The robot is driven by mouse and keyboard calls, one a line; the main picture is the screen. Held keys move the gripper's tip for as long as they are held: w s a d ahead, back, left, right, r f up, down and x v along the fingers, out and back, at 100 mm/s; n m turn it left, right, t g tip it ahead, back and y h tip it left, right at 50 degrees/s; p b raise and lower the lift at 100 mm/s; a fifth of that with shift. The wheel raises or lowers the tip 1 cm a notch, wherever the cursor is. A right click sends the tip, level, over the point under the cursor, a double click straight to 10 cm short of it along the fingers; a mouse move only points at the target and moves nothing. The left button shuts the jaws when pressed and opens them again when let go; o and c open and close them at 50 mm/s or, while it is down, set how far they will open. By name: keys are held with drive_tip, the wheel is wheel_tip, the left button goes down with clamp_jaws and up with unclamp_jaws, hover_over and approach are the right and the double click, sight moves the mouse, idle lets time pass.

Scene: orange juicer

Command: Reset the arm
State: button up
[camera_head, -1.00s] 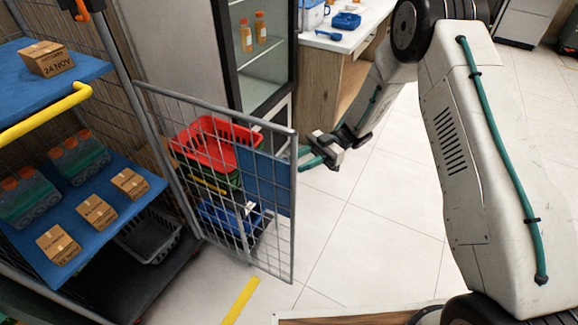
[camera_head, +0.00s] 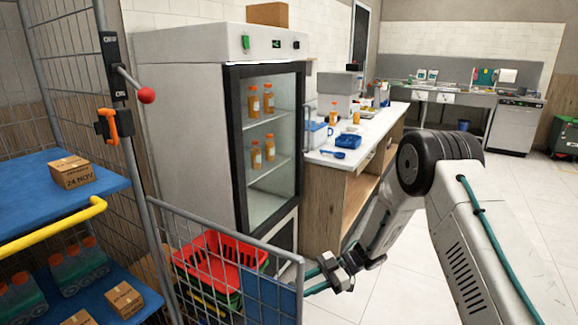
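My gripper (camera_head: 333,276) hangs at the end of my bent arm in the lower middle of the head view. It is beside the right edge of the open wire-mesh cage door (camera_head: 225,262), with the wrist in front of the wooden counter's base. The fingers are small and partly lost against the door edge, so I cannot tell whether they are open or shut. No object clearly shows in the gripper.
A fridge (camera_head: 190,130) with orange bottles stands behind the door. A white counter (camera_head: 385,125) holds a blue tray (camera_head: 348,141). A cart shelf (camera_head: 105,178) with boxes is left. Floor at right is clear.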

drive_tip(key=w+d+m+t+h, duration=0.7)
drive_tip(key=w+t, duration=0.4)
drive_tip(key=s+d+r+m+h, duration=0.35)
drive_tip(key=d+r+h, duration=0.2)
drive_tip(key=d, duration=0.25)
drive_tip(key=s+d+r+m+h, duration=0.2)
drive_tip(key=d+r+m+h, duration=0.2)
drive_tip(key=d+r, duration=0.3)
drive_tip(key=s+d+r+m+g, duration=0.1)
drive_tip(key=s+r+m+g, duration=0.15)
drive_tip(key=s, duration=0.35)
drive_tip(key=s+d+r+m+g+h, duration=0.1)
drive_tip(key=s+r, duration=0.3)
drive_tip(key=s, duration=0.3)
drive_tip(key=s+d+r+m+g, duration=0.1)
drive_tip(key=s+d+r+m, duration=0.15)
drive_tip(key=s, duration=0.35)
drive_tip(key=s+a+r+y, duration=0.1)
drive_tip(key=s+a+r, duration=0.1)
drive_tip(key=s, duration=0.5)
drive_tip(key=s+a+r+m+y, duration=0.1)
drive_tip(key=s+a+r, duration=0.1)
drive_tip(key=s+r, duration=0.2)
drive_tip(key=s+a+r+m+y, duration=0.1)
drive_tip(key=s+a+r, duration=0.1)
drive_tip(key=s, duration=0.7)
drive_tip(key=shift+s+r, duration=0.35)
drive_tip(key=shift+r, duration=0.1)
